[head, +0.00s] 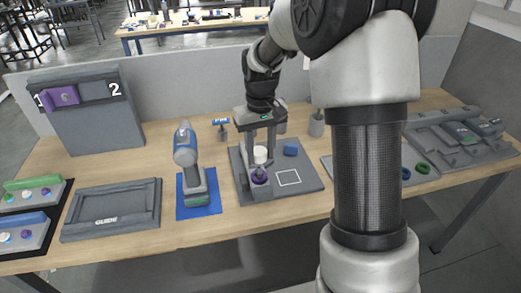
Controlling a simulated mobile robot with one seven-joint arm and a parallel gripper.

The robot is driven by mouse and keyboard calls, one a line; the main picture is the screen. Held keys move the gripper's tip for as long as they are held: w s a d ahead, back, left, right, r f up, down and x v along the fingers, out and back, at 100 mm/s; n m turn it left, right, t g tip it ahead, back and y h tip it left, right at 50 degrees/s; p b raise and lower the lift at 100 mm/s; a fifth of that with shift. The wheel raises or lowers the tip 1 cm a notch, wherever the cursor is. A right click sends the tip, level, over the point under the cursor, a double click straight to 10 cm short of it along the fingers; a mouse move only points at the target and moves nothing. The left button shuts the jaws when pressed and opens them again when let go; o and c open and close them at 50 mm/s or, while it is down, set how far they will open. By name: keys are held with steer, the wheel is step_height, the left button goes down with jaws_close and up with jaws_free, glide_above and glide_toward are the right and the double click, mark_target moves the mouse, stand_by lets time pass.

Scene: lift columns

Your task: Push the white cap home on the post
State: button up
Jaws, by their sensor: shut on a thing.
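The white cap (260,155) is between the fingers of my gripper (262,165), which is shut on it. The cap is directly above a short dark purple post (260,176) on the grey base plate (300,195). The cap looks upright. Whether it touches the post's top is too small to tell. My gripper points straight down, and one finger partly covers the area around the post.
A blue block (290,148) and a white square outline (288,178) are on the same plate. A power drill (186,155) stands on a blue mat (197,205) to the left. A grey guide tray (112,210) lies further left.

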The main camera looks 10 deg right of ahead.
steer(key=shift+f+b, duration=0.85)
steer(key=shift+f, duration=0.55)
steer(key=shift+f+b, duration=0.55)
steer(key=shift+f, duration=0.55)
steer(key=shift+f, duration=0.25)
steer(key=shift+s+f, duration=0.1)
steer(key=shift+f, duration=0.1)
stand_by(1.3)
steer(key=o, duration=1.6)
steer(key=shift+r, duration=0.2)
steer(key=shift+r+p, duration=0.65)
steer(key=shift+r, duration=0.1)
steer(key=shift+r, duration=0.2)
